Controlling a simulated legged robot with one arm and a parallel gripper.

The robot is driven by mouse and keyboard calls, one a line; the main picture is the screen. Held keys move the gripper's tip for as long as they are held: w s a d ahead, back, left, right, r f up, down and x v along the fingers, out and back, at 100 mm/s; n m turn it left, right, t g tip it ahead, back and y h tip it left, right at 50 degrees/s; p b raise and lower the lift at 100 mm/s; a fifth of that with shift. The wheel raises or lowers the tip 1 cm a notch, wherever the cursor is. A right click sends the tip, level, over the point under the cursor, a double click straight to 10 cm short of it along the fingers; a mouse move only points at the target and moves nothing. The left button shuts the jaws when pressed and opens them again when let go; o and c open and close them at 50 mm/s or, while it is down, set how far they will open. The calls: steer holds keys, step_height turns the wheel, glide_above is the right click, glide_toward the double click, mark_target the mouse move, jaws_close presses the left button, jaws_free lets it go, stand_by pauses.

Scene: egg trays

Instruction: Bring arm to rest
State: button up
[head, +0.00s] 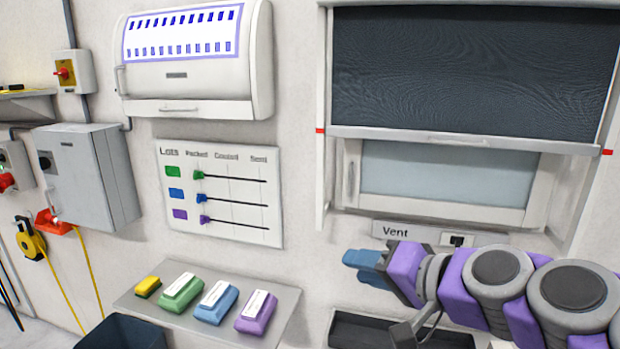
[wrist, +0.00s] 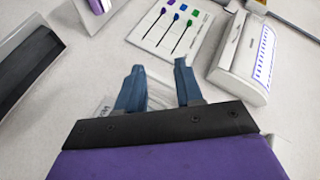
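My arm, purple and grey, reaches in from the right side of the head view. My gripper (head: 362,267) is at its left end, in front of the wall and just below the Vent label (head: 396,232). In the wrist view the two blue fingers of my gripper (wrist: 157,90) stand apart with a gap between them. Nothing is held between them; only wall and a pale, blurred patch show there.
A shelf (head: 285,305) below left holds green, blue and purple blocks and a yellow one. A dark tray (head: 345,325) lies below my arm. A window with a dark blind (head: 470,75) is above it. A lots board (head: 222,238) hangs left.

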steer(key=s+a+f+n+g+h, duration=0.2)
steer(key=s+a+f+n+g, duration=0.15)
steer(key=s+f, duration=0.45)
steer(key=s+d+f+g+h, duration=0.3)
steer(key=s+d+f+g, duration=0.1)
steer(key=s+f, duration=0.3)
steer(key=s+d+f+g+h, duration=0.4)
steer(key=s+f, duration=0.4)
steer(key=s, duration=0.3)
steer(key=shift+s+d+f+g, duration=0.2)
steer(key=shift+d+f+g, duration=0.1)
steer(key=shift+d+g, duration=0.05)
